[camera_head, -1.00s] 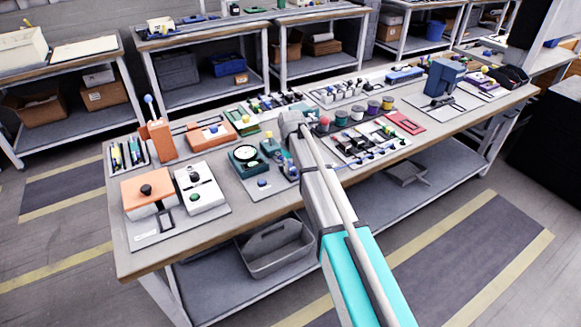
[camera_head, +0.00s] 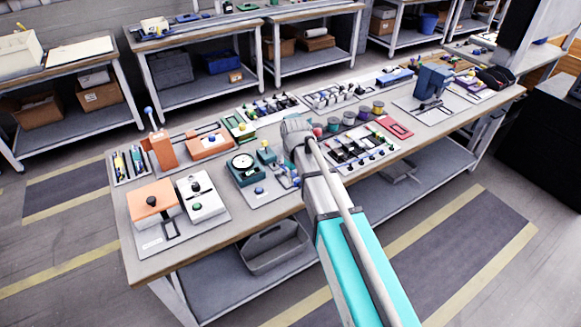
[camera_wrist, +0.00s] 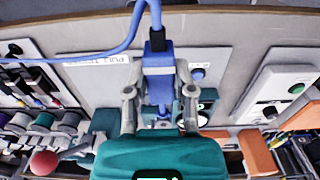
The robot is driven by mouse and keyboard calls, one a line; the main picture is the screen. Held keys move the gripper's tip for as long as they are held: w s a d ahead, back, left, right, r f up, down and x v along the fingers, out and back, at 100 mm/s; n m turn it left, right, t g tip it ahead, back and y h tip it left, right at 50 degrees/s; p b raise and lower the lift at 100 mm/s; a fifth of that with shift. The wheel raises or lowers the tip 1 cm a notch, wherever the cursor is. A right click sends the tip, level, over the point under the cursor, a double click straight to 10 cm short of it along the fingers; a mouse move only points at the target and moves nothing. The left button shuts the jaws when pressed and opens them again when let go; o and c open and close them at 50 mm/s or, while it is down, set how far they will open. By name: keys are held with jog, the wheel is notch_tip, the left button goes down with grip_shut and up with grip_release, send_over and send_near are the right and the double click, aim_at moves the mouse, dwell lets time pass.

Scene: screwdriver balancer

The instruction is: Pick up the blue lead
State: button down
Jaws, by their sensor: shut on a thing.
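The blue lead shows in the wrist view as a blue block-shaped plug (camera_wrist: 158,72) with a blue cable running up and off to the left. My gripper (camera_wrist: 158,92) has one grey finger on each side of the plug and is shut on it. The plug's lower end is close to my teal gripper body, and I cannot tell whether the plug touches anything else. In the head view my own wrist and arm hide the gripper and most of the lead.
A white label (camera_wrist: 97,60) lies on the grey board behind the plug. A teal device with a round dial (camera_head: 243,163) stands left of my arm. Coloured spools (camera_head: 348,118) and a red frame (camera_head: 394,127) stand right of it. The bench is crowded; its front edge is clearer.

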aim_at(297, 180)
jog(key=shift+s+d+r+p, duration=0.2)
jog(key=shift+s+r, duration=0.1)
jog(key=shift+s, duration=0.35)
jog(key=shift+s+d+r+p, duration=0.2)
jog(key=shift+s+r, duration=0.1)
jog(key=shift+s, duration=0.35)
jog(key=shift+s+d, duration=0.1)
